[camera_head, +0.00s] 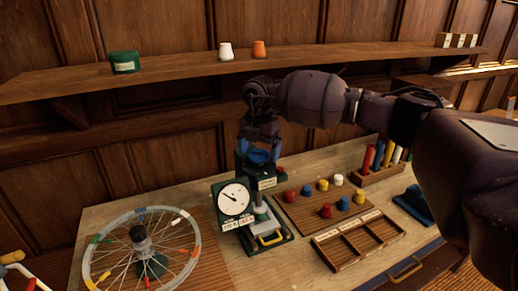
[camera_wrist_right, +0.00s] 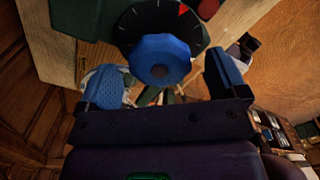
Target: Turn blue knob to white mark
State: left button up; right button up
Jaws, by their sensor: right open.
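The blue knob (camera_head: 260,157) is on top of a green device (camera_head: 267,182) with a round white gauge (camera_head: 234,198). In the right wrist view the scalloped knob (camera_wrist_right: 160,60) sits on a black dial (camera_wrist_right: 130,22) with thin white ticks. A red triangle (camera_wrist_right: 183,10) is on the dial; I cannot tell which tick is the white mark. My right gripper (camera_head: 259,148) points down over the knob. In the wrist view its blue-padded fingers (camera_wrist_right: 164,76) are open on either side of the knob, with gaps. My left gripper is not in view.
A spoked wheel (camera_head: 90,258) stands left of the device. A board with coloured pegs (camera_head: 295,208), an empty divided tray (camera_head: 322,240) and a rack of coloured cylinders (camera_head: 378,176) are to the right. A shelf (camera_head: 180,70) runs along the wall behind.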

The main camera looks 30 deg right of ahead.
jog(key=shift+f, duration=0.25)
jog(key=c, duration=0.9)
jog(key=shift+c, duration=0.2)
